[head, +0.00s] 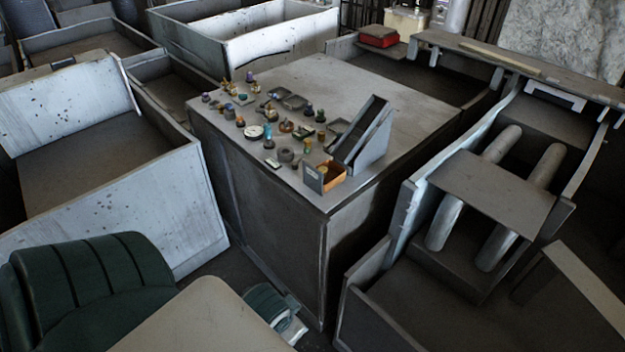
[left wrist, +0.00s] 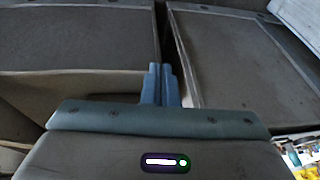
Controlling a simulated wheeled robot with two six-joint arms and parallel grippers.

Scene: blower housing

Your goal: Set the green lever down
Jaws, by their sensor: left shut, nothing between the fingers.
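My left gripper (left wrist: 160,70) shows in the left wrist view. Its two blue-grey fingers are together with nothing between them, pointing at plain grey-brown panels. No green lever can be made out for certain in either view. Several small parts, some of them green, stand on the grey block's top (head: 400,85) in the head view. A green upright piece (head: 267,131) is among them, but it is too small to identify. A few small coloured things (left wrist: 304,160) show at the lower right of the left wrist view. My right gripper is in neither view.
A small orange-and-grey box (head: 325,176) sits at the block's near corner, beside a tilted dark grey holder (head: 372,140). Large open bins (head: 150,190) stand left. A frame with two thick pipes (head: 445,222) stands right. The block's top is clear toward the back.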

